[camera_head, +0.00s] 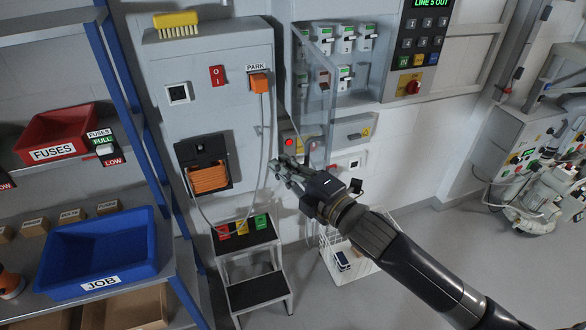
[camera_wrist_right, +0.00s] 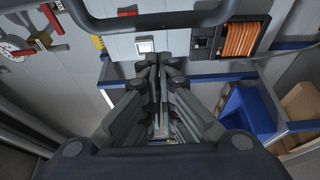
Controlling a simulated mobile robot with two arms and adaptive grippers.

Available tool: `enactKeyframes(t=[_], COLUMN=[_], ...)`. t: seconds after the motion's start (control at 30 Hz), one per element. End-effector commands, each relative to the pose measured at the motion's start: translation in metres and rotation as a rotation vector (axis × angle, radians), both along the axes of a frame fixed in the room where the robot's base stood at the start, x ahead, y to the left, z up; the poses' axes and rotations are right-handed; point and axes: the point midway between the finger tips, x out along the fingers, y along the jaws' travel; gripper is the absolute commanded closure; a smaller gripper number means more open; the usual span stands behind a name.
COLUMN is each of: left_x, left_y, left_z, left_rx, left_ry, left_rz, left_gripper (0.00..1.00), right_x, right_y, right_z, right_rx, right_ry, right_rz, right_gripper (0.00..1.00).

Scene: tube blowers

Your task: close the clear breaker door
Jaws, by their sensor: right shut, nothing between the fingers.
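The clear breaker door (camera_head: 313,105) is a transparent panel with a thin grey frame. In the head view it stands open, swung out from the breaker box (camera_head: 345,77) with the breakers exposed. My right gripper (camera_head: 281,168) is shut and empty, below and slightly left of the door's lower end. I cannot tell whether it touches the door. In the right wrist view its fingers (camera_wrist_right: 157,62) are together with nothing held. A dark bar crosses the top of that view; I cannot tell what it belongs to. My left gripper is not in view.
A grey cabinet (camera_head: 215,70) with an orange coil stands left of the door. A keypad panel (camera_head: 418,50) is on the right. Below are a step stool (camera_head: 258,290) and a white wire basket (camera_head: 335,262). Shelves with a blue bin (camera_head: 98,250) are at the left.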

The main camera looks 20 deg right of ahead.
Motion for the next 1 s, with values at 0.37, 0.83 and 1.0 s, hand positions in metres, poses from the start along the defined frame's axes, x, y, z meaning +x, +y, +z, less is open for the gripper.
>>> enactKeyframes(t=[0.37,0.83,1.0], left_x=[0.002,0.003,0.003], left_y=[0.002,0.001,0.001], left_z=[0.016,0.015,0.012], left_rx=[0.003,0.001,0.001], left_ry=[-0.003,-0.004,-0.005], left_rz=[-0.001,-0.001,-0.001], left_gripper=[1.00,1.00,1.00], right_x=[-0.010,-0.010,-0.011], right_y=[-0.033,-0.034,-0.040], right_z=[-0.002,-0.002,-0.003], right_rx=[-0.003,-0.006,-0.008], right_ry=[0.004,0.003,0.003], right_rz=[-0.002,0.006,0.037], right_gripper=[1.00,1.00,1.00])
